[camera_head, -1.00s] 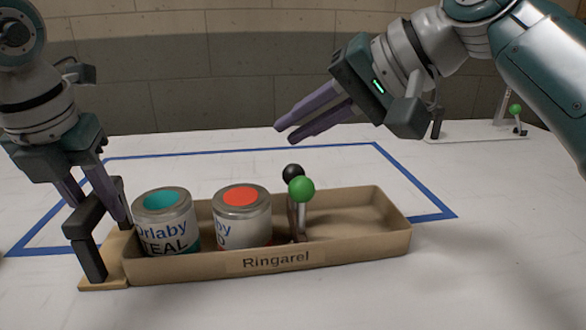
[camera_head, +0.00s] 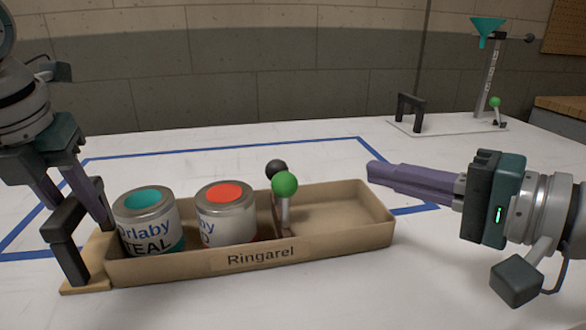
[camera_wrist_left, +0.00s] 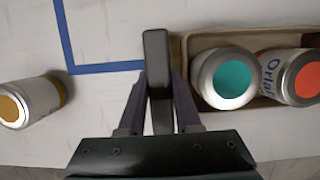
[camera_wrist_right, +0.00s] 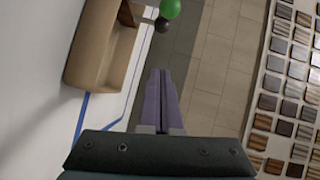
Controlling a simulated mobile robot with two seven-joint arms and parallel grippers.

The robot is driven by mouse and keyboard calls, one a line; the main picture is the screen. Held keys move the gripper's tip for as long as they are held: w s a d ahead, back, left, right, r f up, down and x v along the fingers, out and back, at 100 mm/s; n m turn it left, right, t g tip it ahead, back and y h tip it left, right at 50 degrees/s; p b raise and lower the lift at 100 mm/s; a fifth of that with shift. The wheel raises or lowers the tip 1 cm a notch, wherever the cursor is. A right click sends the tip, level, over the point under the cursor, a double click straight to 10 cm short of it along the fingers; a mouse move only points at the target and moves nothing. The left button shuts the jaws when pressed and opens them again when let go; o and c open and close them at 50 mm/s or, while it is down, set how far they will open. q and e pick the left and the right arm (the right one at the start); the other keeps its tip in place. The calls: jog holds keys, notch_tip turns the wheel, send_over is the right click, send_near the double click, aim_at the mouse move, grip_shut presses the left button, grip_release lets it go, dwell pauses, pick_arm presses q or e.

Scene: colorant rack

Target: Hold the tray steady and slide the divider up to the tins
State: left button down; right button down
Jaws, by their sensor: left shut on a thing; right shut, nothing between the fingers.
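The tan tray (camera_head: 330,262), labelled Ringarel, sits on the white table. A teal-topped tin (camera_head: 146,222) and a red-topped tin (camera_head: 226,212) stand side by side in its left part. The divider (camera_head: 281,215), with a green knob and a black knob, stands upright just right of the red-topped tin; whether they touch is unclear. The tray's right part is empty. My left gripper (camera_head: 92,205) is shut on the black tray handle (camera_head: 62,240) at the left end. My right gripper (camera_head: 375,172) is shut and empty, pointing left near the tray's right end, apart from the divider.
A blue line (camera_head: 240,147) marks the table around the tray. A stand with a teal funnel (camera_head: 487,28) and a black handle (camera_head: 410,110) are at the back right.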

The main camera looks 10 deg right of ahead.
jog(key=w+a, duration=0.2)
jog(key=w+a+f, duration=0.1)
jog(key=w+a, duration=0.1)
jog(key=a, duration=0.1)
jog(key=w+a, duration=0.2)
jog(key=shift+a+f, duration=0.3)
jog(key=shift+f, duration=0.05)
pick_arm(q)
jog(key=shift+d, duration=0.1)
pick_arm(e)
jog(key=a, duration=0.6)
